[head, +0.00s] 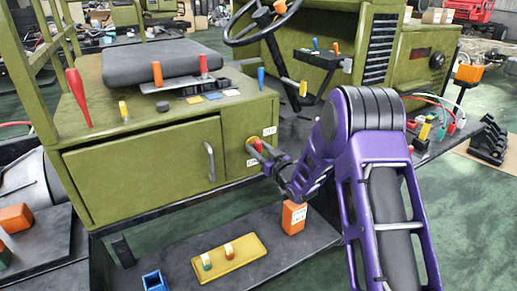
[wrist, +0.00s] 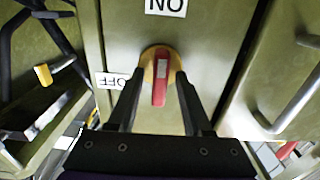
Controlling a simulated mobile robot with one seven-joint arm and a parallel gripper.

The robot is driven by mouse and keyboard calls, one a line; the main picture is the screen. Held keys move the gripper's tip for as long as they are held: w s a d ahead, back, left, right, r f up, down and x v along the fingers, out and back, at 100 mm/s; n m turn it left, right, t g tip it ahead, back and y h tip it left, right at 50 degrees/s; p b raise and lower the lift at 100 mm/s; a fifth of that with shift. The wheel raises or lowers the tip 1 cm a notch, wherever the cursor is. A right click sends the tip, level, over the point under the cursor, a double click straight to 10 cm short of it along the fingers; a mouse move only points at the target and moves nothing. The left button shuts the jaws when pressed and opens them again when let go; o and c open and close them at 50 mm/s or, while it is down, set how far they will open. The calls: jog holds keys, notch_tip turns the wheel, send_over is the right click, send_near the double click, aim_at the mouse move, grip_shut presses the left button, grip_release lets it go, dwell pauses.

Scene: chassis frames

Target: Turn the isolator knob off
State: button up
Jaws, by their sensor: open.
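The isolator knob (wrist: 160,82) has a red handle with a pale patch on a round yellow base. It is on a green panel, and its handle lines up with the ON label (wrist: 166,6) in the wrist view. The OFF label (wrist: 112,81) is to its left. My gripper (wrist: 158,78) is open, with one finger on each side of the handle; I cannot tell whether either touches it. In the head view, the knob (head: 255,143) is partly hidden by my gripper (head: 262,155), which reaches the panel from the lower right.
A cabinet door with a grey handle (head: 210,162) is left of the knob. A black step below holds a yellow block (head: 229,258), an orange box (head: 293,217) and a blue container (head: 155,281). A steering wheel (head: 262,22) is above.

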grip_shut()
dwell(0.3)
jog(key=shift+n, duration=0.4)
jog(key=n, duration=0.3)
jog(key=shift+a+n, duration=0.1)
jog(key=shift+n, duration=0.2)
jog(key=n, duration=0.4)
jog(key=shift+s+a+f+n, duration=0.1)
jog(key=shift+n, duration=0.2)
jog(key=n, duration=0.4)
jog(key=shift+f, duration=0.1)
jog(key=shift+f+n, duration=0.15)
jog(key=shift+n, duration=2.35)
